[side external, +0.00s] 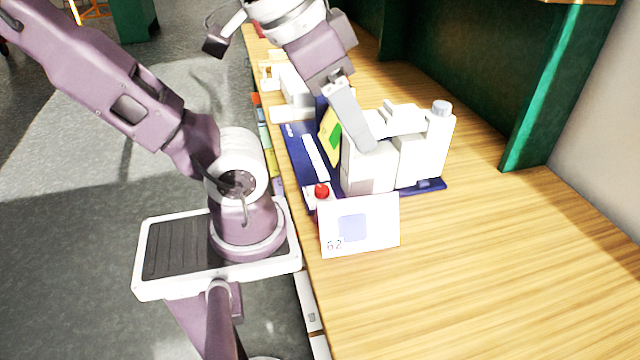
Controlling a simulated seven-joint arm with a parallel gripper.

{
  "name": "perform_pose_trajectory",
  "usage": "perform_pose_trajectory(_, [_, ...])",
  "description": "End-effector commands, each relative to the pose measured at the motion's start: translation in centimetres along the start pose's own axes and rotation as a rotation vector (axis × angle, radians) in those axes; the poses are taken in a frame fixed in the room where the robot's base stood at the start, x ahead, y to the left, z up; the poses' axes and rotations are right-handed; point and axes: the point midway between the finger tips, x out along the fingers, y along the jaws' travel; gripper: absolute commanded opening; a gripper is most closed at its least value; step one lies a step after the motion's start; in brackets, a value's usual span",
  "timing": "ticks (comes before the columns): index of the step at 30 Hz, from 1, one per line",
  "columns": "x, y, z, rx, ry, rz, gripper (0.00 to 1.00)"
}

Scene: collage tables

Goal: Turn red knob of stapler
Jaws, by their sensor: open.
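A small red knob (321,190) sits on top of a small white body (311,201) near the table's left edge, just behind a white card. This may be the stapler; its lower part is hidden by the card. My gripper (365,145) is open and points down over the white boxes on the blue tray. It is above and to the right of the red knob, apart from it. Its far finger is hard to make out.
White boxes (368,170) and a white bottle (439,135) stand on a dark blue tray (432,187). A white card marked 62 (360,240) stands in front. A yellow and green piece (330,135) is upright behind. The wooden table (500,270) is clear at the front right. A green panel (545,90) stands at the right.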

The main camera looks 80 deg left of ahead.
Motion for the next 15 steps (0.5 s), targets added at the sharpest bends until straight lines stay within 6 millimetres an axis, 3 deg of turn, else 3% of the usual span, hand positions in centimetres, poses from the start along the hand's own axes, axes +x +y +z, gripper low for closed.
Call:
perform_pose_trajectory(1, [-1.1, -0.4, -1.1, -0.005, 0.017, -0.014, 0.52])
perform_pose_trajectory(4, [-0.6, -5.3, -5.5, -0.052, 0.171, -0.179, 0.52])
perform_pose_trajectory(8, [-2.1, -11.3, -11.7, -0.060, 0.399, -0.372, 0.52])
perform_pose_trajectory(12, [-5.7, -16.8, -18.6, 0.036, 0.675, -0.547, 0.52])
perform_pose_trajectory(15, [-8.2, -18.7, -23.2, 0.221, 0.857, -0.604, 0.52])
